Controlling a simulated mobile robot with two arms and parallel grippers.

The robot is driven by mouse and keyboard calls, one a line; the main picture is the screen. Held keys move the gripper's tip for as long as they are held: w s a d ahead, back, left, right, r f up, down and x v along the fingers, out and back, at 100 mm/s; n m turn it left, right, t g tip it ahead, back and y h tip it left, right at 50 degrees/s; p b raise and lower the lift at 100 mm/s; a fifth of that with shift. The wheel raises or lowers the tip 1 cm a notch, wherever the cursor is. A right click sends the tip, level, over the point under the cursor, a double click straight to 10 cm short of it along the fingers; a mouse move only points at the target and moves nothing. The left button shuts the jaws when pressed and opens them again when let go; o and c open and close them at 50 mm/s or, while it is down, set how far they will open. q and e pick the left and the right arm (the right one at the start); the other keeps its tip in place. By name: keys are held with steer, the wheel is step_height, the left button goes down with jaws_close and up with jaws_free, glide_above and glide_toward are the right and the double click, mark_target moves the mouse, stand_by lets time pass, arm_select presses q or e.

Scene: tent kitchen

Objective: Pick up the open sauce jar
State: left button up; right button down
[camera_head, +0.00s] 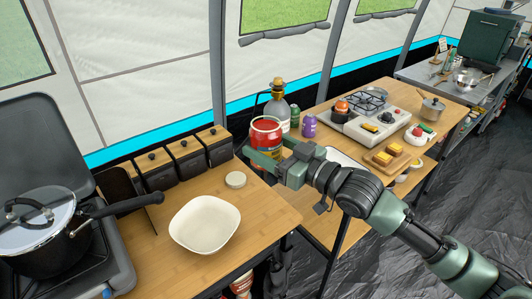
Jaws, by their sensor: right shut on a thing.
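The open sauce jar (266,126) is glass with red sauce inside and no lid on top. It stands upright in the fingers of my right gripper (262,154), which is shut on it. The fingers hide part of the jar's lower side, and I cannot tell whether its base touches the table. A round pale lid (235,180) lies on the wooden table to the lower left of the jar. My left gripper is not in view.
A white square bowl (204,224) stands on the near table (165,262). Black canisters (186,160) line the back. A large bottle (279,108) stands behind the jar. A pot (40,232) is on the left stove. A second table holds a burner and food items.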

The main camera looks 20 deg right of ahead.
steer(key=shift+r, duration=0.85)
steer(key=shift+a, duration=0.1)
